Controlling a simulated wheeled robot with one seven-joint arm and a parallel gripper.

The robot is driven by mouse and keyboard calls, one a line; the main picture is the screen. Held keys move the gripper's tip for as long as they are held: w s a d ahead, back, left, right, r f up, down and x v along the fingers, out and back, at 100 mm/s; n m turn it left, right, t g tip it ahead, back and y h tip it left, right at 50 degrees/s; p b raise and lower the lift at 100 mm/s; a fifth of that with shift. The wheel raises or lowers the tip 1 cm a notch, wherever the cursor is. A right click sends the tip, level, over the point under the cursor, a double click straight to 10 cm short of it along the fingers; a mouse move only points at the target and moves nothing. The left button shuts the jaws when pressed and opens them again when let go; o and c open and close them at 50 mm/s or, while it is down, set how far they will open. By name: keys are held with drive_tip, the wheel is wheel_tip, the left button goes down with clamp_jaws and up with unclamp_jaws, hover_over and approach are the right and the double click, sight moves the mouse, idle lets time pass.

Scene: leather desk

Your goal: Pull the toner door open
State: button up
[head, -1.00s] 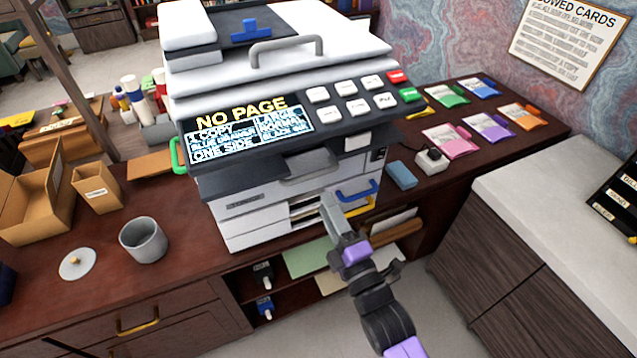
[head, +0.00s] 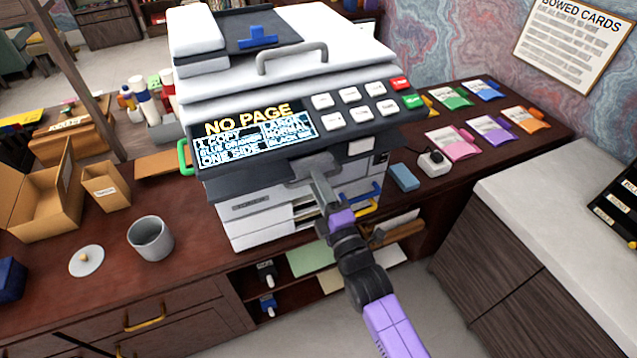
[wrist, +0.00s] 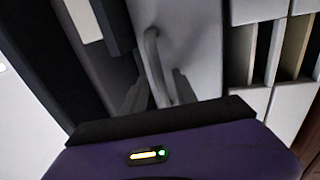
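The copier (head: 290,110) stands on the desk. Its pale front panel, which I take for the toner door (wrist: 197,45), looks closed and carries a grey curved bar handle (wrist: 152,58). My gripper (head: 320,182) is in front of this panel, below the dark control ledge. In the wrist view, my gripper (wrist: 160,88) has its two fingers apart, with the handle's near end between them. I cannot tell whether either finger touches it. In the head view my arm and the ledge hide much of the handle.
A blue handle (head: 361,193) and a yellow handle (head: 368,208) are close on the right. A green handle (head: 184,157) is on the copier's left side. A grey cup (head: 151,239) stands left; a light cabinet top (head: 560,200) is at right.

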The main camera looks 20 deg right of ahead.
clamp_jaws()
idle(1.2)
